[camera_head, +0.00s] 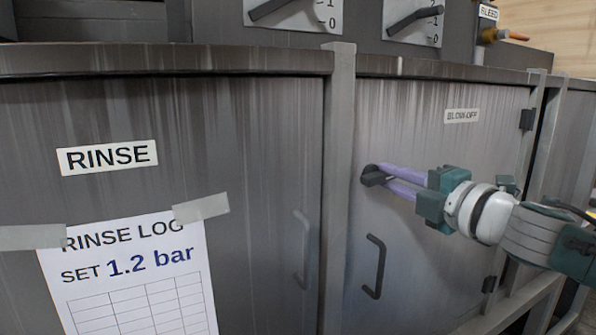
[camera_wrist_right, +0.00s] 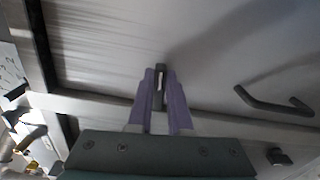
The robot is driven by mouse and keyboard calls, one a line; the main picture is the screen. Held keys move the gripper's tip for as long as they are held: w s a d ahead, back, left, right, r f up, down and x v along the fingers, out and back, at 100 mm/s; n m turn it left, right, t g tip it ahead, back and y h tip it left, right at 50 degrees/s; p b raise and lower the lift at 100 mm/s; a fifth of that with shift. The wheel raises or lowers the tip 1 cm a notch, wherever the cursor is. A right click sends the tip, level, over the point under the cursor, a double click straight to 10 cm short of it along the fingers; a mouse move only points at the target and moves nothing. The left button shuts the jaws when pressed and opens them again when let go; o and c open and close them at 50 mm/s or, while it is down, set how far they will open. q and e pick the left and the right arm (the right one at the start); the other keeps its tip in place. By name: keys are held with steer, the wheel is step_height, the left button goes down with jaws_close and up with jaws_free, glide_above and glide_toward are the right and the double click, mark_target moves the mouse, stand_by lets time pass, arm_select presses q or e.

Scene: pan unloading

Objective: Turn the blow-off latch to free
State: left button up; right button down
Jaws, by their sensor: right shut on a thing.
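The blow-off latch (camera_head: 372,176) is a small dark knob near the left edge of the blow-off door (camera_head: 450,200). In the right wrist view the latch (camera_wrist_right: 160,76) shows as a dark bar between the finger ends. My right gripper (camera_head: 390,178) reaches in from the right, its purple fingers shut on the latch. The fingers (camera_wrist_right: 161,90) lie on either side of it in the right wrist view. They hide part of the latch, so its exact turn is hard to tell. The door looks closed. My left gripper is not in view.
A dark door handle (camera_head: 374,266) sits below the latch. A grey post (camera_head: 338,190) separates this door from the rinse door (camera_head: 250,130), which carries a taped rinse log (camera_head: 130,275). Levers on number plates (camera_head: 412,20) are above. Hinges (camera_head: 527,119) are on the right edge.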

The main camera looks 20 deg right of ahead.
steer(key=shift+f+m, duration=0.1)
steer(key=shift+m, duration=0.5)
steer(key=c, duration=0.8)
jaws_free()
steer(key=shift+c, duration=0.2)
steer(key=s+b, duration=0.1)
steer(key=s, duration=0.9)
steer(key=shift+d, duration=0.4)
